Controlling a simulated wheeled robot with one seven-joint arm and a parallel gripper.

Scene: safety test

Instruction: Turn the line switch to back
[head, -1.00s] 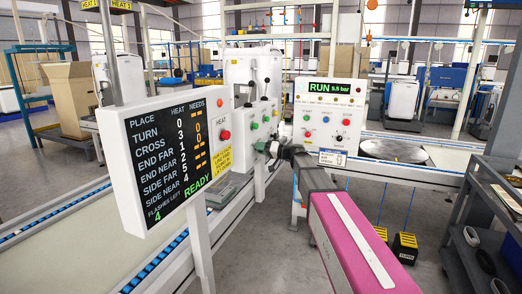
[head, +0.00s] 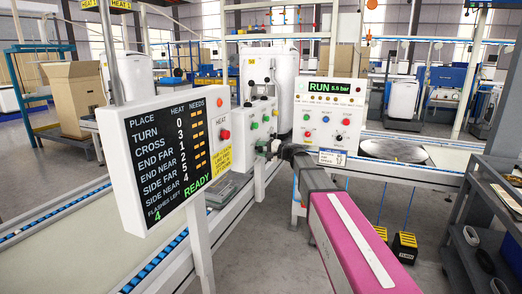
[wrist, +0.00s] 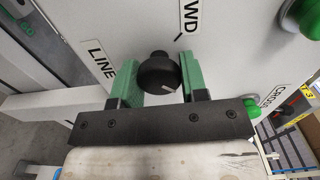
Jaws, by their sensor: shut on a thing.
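The line switch is a round black knob (wrist: 157,73) on a white panel in the wrist view. A LINE label (wrist: 100,62) is to its left, and a partly cut-off label ending in WD (wrist: 188,18) is above it. A short white mark shows on the knob's lower right. My gripper (wrist: 155,84) has its green fingers on both sides of the knob and is shut on it. In the head view my gripper (head: 272,149) is at the control box (head: 262,118); the knob cannot be made out there.
A green button (wrist: 310,17) and a CROSS label (wrist: 253,103) are to the right of the knob. A black display board (head: 170,155) stands left of my arm. The RUN panel (head: 329,112) is just right of my gripper. A dark shelf (head: 480,220) stands at the far right.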

